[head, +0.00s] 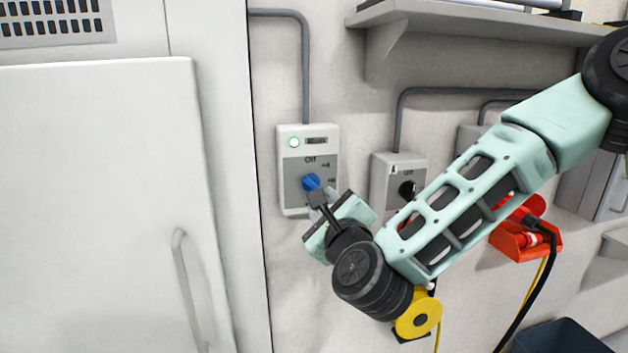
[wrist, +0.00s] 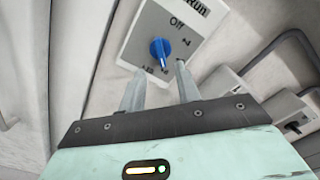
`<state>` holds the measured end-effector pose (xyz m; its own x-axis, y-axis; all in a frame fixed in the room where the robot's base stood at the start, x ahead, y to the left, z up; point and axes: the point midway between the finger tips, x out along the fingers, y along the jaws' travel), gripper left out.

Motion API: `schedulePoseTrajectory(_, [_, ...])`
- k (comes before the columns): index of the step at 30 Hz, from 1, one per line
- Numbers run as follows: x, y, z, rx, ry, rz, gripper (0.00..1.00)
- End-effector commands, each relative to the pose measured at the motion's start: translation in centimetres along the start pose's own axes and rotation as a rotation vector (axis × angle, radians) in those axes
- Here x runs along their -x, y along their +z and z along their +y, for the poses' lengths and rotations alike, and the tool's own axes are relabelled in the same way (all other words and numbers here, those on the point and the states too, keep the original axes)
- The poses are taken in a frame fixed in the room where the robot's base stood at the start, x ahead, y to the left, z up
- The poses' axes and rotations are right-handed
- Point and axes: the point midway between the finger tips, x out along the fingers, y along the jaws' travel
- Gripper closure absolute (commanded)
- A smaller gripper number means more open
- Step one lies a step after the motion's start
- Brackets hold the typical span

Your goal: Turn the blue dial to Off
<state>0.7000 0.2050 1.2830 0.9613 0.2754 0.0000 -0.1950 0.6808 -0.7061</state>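The blue dial (head: 311,182) sits on a grey-and-white control box (head: 293,205) on the wall, below a green ring light (head: 294,142) and the label "Off". In the wrist view the dial (wrist: 160,50) lies just beyond my fingertips, and its pointer end is turned away from "Off", toward the lower marks. My gripper (head: 318,196) is at the box's lower right in the head view. In the wrist view my gripper (wrist: 156,78) has its two fingers apart with nothing between them. The fingers look short of the dial; contact is not visible.
A second box (head: 380,165) with a black dial (head: 406,190) is on the wall to the right, partly behind my arm. A white cabinet door (head: 100,200) stands at the left. A shelf (head: 470,22) juts out above. A red socket (head: 528,240) with cables is at right.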

Motion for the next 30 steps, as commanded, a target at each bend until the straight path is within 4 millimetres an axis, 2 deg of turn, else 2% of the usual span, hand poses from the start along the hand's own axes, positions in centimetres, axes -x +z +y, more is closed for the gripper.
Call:
schedulePoseTrajectory(6, [-4.4, 0.3, -0.2, -0.002, 0.0, 0.001, 0.67])
schedulePoseTrajectory(12, [-7.0, 0.2, -0.1, 0.0, 0.0, 0.0, 0.67])
schedulePoseTrajectory(17, [-7.9, 0.1, 0.0, 0.001, 0.0, 0.0, 0.67])
schedulePoseTrajectory(25, [-8.0, 0.0, 0.0, 0.002, 0.0, -0.001, 0.67])
schedulePoseTrajectory(26, [-8.0, 0.0, 0.0, 0.002, 0.0, -0.001, 0.73])
schedulePoseTrajectory(27, [-8.0, 0.0, 0.0, 0.002, 0.0, -0.001, 0.84])
schedulePoseTrajectory(29, [-8.0, 0.0, 0.0, 0.002, 0.0, -0.001, 1.0])
schedulePoseTrajectory(30, [-8.0, 0.0, 0.0, 0.001, 0.0, -0.001, 1.0])
